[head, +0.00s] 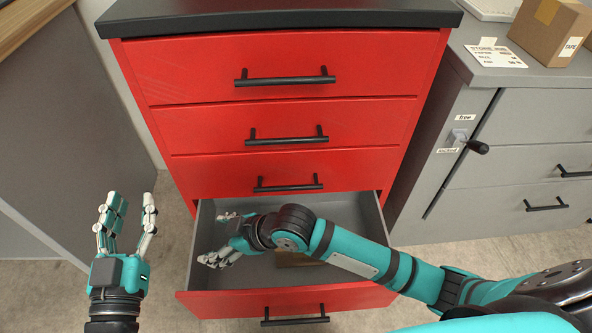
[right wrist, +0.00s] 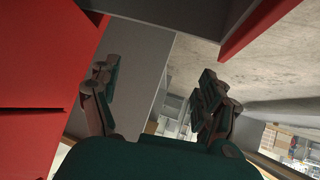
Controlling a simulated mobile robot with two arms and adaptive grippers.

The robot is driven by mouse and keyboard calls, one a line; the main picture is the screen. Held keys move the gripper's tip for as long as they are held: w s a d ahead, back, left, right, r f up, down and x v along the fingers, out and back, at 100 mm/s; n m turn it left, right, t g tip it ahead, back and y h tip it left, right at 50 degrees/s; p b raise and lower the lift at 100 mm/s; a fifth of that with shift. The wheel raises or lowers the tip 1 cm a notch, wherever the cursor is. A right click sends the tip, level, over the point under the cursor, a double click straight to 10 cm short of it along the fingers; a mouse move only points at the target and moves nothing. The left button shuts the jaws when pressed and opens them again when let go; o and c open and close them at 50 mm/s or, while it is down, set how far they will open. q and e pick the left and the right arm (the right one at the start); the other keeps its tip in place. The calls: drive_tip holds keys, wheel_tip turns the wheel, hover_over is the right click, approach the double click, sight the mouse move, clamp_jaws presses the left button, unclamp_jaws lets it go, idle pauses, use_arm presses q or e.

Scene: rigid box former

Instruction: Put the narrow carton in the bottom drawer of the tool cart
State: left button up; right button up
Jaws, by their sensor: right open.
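The red tool cart (head: 285,125) stands ahead with its bottom drawer (head: 340,297) pulled open and the drawers above it shut. A brown carton (head: 297,259), likely the narrow carton, lies on the drawer floor, mostly hidden under my right forearm. My right gripper (head: 214,239) is open and empty inside the drawer at its left side, apart from the carton. In the right wrist view its open fingers (right wrist: 157,88) have nothing between them, with a grey drawer wall beyond. My left gripper (head: 127,222) is open and empty, left of the drawer, fingers pointing up.
A grey cabinet (head: 515,110) stands to the right with a lever (head: 476,147) sticking out, a paper sign (head: 495,56) and a cardboard box (head: 550,35) on top. A grey panel (head: 65,130) is on the left. Bare floor (head: 165,235) lies between it and the cart.

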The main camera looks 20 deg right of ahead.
drive_tip(key=s+d+r+m+t+h, duration=0.2)
drive_tip(key=d+r+m+t+h, duration=0.1)
drive_tip(key=d+r+m+t, duration=0.6)
drive_tip(key=d+r+t, duration=0.4)
drive_tip(key=d+r, duration=0.4)
drive_tip(key=r, duration=0.2)
drive_tip(key=shift+r+m+h, duration=0.4)
drive_tip(key=shift+a, duration=0.1)
